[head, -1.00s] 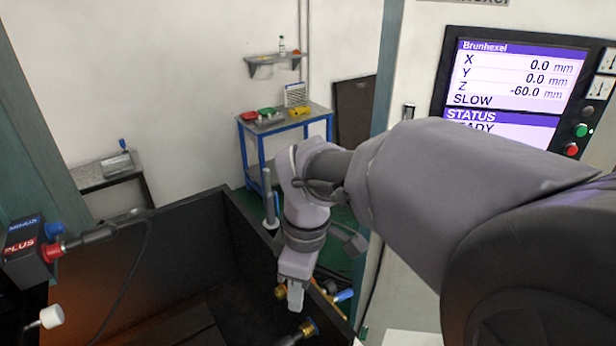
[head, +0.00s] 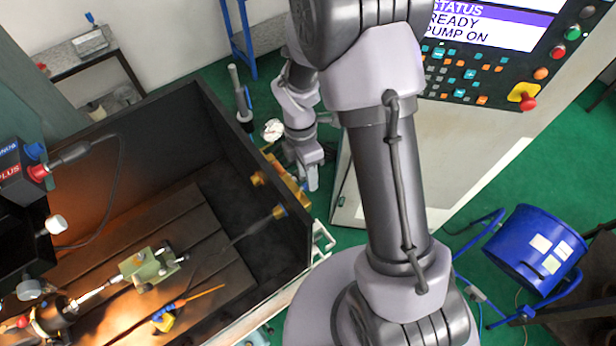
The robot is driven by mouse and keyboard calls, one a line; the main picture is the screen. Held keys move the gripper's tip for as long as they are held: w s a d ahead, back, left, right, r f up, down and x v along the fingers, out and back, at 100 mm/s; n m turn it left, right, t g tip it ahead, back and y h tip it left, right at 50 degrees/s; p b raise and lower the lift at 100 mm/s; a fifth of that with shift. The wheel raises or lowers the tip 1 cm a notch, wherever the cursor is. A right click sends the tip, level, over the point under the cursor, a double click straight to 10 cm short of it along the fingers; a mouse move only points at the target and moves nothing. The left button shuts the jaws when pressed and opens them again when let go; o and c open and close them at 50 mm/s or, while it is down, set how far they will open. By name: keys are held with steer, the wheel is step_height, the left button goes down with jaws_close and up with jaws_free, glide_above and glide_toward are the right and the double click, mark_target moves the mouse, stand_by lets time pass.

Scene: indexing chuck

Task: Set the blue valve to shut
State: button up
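A brass valve assembly (head: 288,182) is fixed on the right wall of the black machine enclosure, near its rim. The blue valve handle seen there earlier is not clearly visible now; my gripper and wrist are in front of that spot. My gripper (head: 313,180) points down just to the right of the brass fittings. Whether it touches them cannot be told. Its fingers are small and seen edge-on, so the gap between them does not show.
The black enclosure (head: 220,130) holds a green vise (head: 150,268) and a yellow-and-blue tool (head: 165,318). A control panel (head: 480,60) reads "PUMP ON". A blue drum (head: 535,250) stands at right on the green floor. A grey rod (head: 240,95) rises behind the enclosure wall.

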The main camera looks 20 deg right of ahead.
steer(key=shift+s+f, duration=0.15)
steer(key=shift+f, duration=0.65)
steer(key=shift+d+f, duration=0.1)
jaws_close()
